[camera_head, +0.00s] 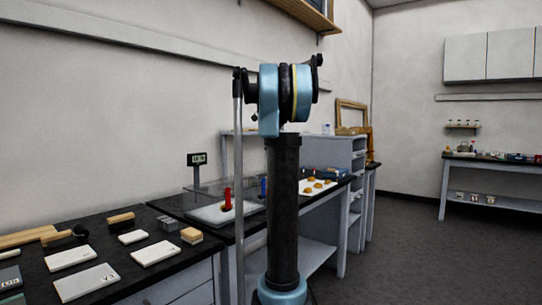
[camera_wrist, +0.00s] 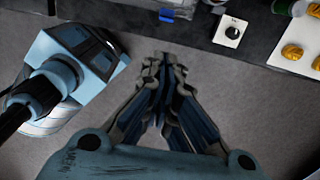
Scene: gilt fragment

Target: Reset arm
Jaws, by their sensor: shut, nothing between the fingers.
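My gripper (camera_wrist: 163,65) shows in the wrist view with its fingertips together, shut and empty over the bare grey floor. In the head view my arm (camera_head: 284,200) stands upright in the middle of the picture, with blue and black links folded at the top. My gripper cannot be made out in the head view. At the left of the wrist view is a blue and white part of my own body (camera_wrist: 75,55).
A black-topped bench (camera_head: 110,240) with white plates and blocks stands at the left. A second bench (camera_head: 180,205) behind my arm holds red and blue upright items and a tray of gold pieces (camera_head: 317,187). Open floor (camera_head: 410,250) lies at the right.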

